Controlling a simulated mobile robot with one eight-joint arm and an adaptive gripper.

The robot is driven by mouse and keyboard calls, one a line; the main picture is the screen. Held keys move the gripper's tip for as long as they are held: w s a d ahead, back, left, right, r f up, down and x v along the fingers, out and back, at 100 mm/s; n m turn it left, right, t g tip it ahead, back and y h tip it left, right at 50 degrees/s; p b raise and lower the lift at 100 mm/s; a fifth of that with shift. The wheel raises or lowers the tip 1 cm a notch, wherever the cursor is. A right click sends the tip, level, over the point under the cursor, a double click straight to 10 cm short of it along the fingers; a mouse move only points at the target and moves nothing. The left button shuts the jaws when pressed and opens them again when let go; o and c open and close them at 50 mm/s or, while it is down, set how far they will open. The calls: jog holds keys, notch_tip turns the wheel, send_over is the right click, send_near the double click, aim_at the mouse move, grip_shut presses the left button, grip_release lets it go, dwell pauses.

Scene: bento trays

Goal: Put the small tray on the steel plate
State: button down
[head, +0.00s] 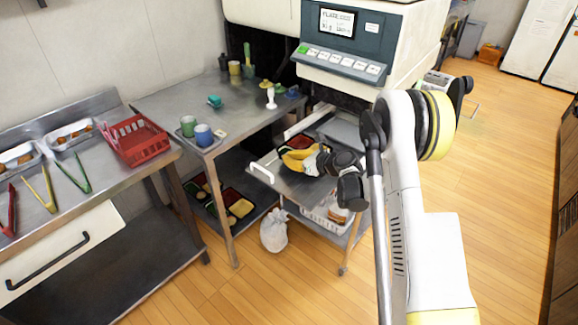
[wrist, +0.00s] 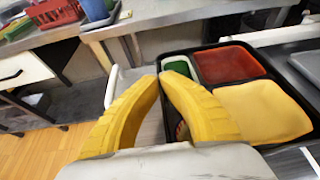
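A small black tray with red, yellow and green compartments (wrist: 285,147) lies under my gripper in the wrist view. In the head view its red part (head: 299,142) shows beyond my yellow fingers, and the rest is hidden. My gripper (wrist: 160,78) has its fingertips drawn close together at the tray's left rim, with the rim between them. It also shows in the head view (head: 287,156).
A steel table (head: 160,108) with green and blue cups (head: 204,135) stands to the left. A red basket (head: 135,140) sits on the far left counter. More coloured trays (head: 238,205) lie on the lower shelf. A white sack (head: 274,232) stands on the floor. The sealing machine (head: 345,60) overhangs behind.

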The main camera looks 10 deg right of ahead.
notch_tip(320, 180, down, 2)
jog(key=shift+f+b, duration=0.25)
jog(key=shift+b, duration=0.15)
jog(key=shift+r, duration=0.15)
jog(key=c, duration=1.6)
grip_release()
